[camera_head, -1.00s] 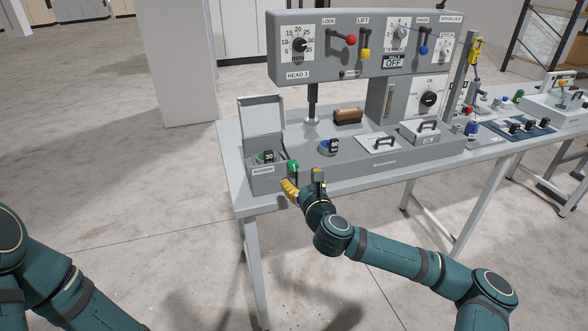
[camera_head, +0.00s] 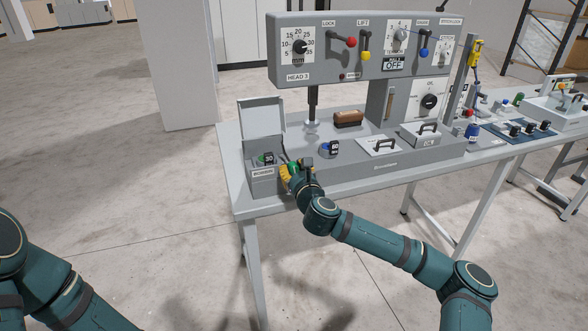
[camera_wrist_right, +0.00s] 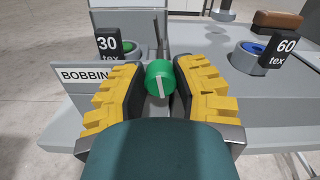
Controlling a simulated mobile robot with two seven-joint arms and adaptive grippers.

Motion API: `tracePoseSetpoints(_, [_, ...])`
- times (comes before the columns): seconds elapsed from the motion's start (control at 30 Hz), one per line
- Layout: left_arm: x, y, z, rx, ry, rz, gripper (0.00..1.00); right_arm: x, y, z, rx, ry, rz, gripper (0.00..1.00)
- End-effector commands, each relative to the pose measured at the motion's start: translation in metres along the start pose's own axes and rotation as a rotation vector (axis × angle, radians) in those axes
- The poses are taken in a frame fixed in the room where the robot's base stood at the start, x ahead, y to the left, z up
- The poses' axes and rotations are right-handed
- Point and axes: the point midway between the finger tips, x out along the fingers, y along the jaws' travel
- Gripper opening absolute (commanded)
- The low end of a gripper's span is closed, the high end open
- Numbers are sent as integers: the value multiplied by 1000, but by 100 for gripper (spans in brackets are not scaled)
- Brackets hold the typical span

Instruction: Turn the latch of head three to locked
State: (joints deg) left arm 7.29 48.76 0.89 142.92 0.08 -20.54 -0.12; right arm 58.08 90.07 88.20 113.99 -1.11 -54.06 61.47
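In the right wrist view the bar stands nearly upright, slightly tilted. My right gripper (camera_wrist_right: 159,84) has its yellow-toothed fingers on both sides of the knob, with no clear gap. In the head view the right gripper (camera_head: 291,171) largely hides the knob. Head three's panel (camera_head: 338,75) is above, with a red-knobbed lever by the LOCK label (camera_head: 329,22). My left gripper is out of view.
The bobbin box lid (camera_head: 262,118) stands open, with a 30 tex spool (camera_wrist_right: 108,44) inside. A brown block (camera_head: 348,118) and handled covers (camera_head: 382,147) lie farther right.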

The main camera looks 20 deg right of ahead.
Motion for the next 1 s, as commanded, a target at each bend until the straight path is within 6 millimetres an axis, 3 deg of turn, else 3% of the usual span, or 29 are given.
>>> tracePoseSetpoints(0.57, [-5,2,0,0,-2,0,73,0,-1,2,-88,-2,-2,0])
tracePoseSetpoints(1.0, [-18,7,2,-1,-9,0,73,1,1,4,-459,-4,-3,0])
